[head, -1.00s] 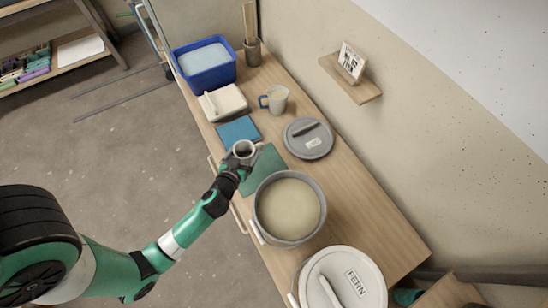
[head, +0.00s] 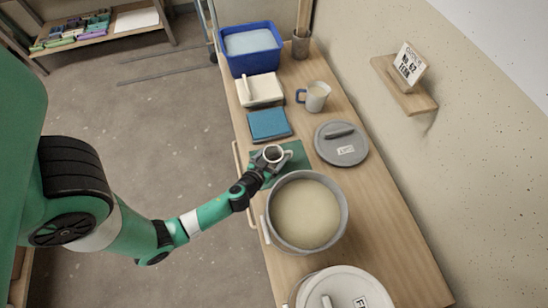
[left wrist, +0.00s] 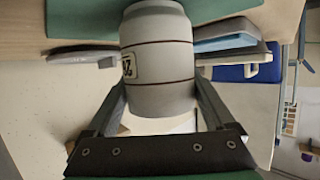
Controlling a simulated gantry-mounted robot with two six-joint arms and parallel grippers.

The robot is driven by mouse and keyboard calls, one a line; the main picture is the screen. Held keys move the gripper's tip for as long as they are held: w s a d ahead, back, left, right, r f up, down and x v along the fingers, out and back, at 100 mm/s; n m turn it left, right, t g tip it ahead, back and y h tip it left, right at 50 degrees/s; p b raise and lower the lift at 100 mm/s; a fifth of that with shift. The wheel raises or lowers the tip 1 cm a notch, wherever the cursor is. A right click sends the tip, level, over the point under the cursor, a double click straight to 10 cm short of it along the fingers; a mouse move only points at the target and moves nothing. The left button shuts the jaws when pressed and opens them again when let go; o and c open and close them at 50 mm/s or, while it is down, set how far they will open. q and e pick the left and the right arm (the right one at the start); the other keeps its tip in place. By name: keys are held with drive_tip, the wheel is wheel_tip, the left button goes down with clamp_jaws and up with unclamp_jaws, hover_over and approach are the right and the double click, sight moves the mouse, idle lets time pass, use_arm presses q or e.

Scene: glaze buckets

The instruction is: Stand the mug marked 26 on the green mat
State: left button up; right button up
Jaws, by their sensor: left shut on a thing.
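My left gripper (head: 268,163) is shut on a pale grey mug (head: 274,154), whose open top faces up in the head view. In the left wrist view the mug (left wrist: 160,60) sits between the two fingers (left wrist: 155,115). It has thin dark bands and a framed label (left wrist: 130,66), partly cut off by its curve, that seems to read 26. The mug is at the left part of the green mat (head: 297,170), upright or nearly so. I cannot tell for certain whether its base touches the mat. My right gripper is not in view.
A glaze bucket (head: 304,212) stands close beside the mat, and a lidded bucket (head: 345,290) nearer. The table's right strip (head: 385,215) is clear.

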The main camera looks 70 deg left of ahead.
use_arm(q)
drive_tip(key=shift+f, duration=0.2)
drive_tip(key=o, duration=1.4)
drive_tip(key=shift+o, duration=0.2)
drive_tip(key=shift+r, duration=0.1)
drive_tip(key=shift+r, duration=0.15)
drive_tip(key=v, duration=1.2)
drive_tip(key=shift+p, duration=0.4)
